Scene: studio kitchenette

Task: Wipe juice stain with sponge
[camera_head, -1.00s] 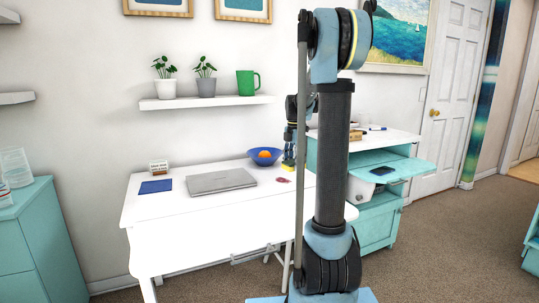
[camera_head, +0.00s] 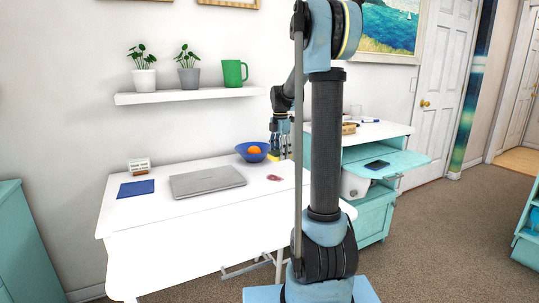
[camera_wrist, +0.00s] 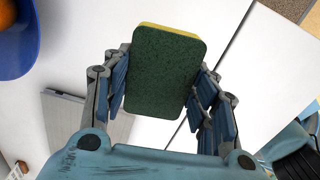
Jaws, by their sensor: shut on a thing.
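My gripper (camera_head: 279,142) is shut on the sponge (camera_wrist: 165,75), which is dark green with a yellow layer. In the wrist view the fingers (camera_wrist: 165,95) close on its two sides. In the head view the sponge shows as a small yellow patch (camera_head: 274,154) below the fingers, raised above the white table (camera_head: 215,208). The juice stain (camera_head: 274,177) is a small reddish spot on the table, below the sponge in the picture. I cannot make out the stain in the wrist view.
A blue bowl (camera_head: 244,149) with an orange (camera_head: 254,150) stands close to my gripper's left. A closed grey laptop (camera_head: 207,181), a blue book (camera_head: 136,189) and a small sign (camera_head: 139,167) are on the table. A teal cabinet (camera_head: 372,215) stands at the right.

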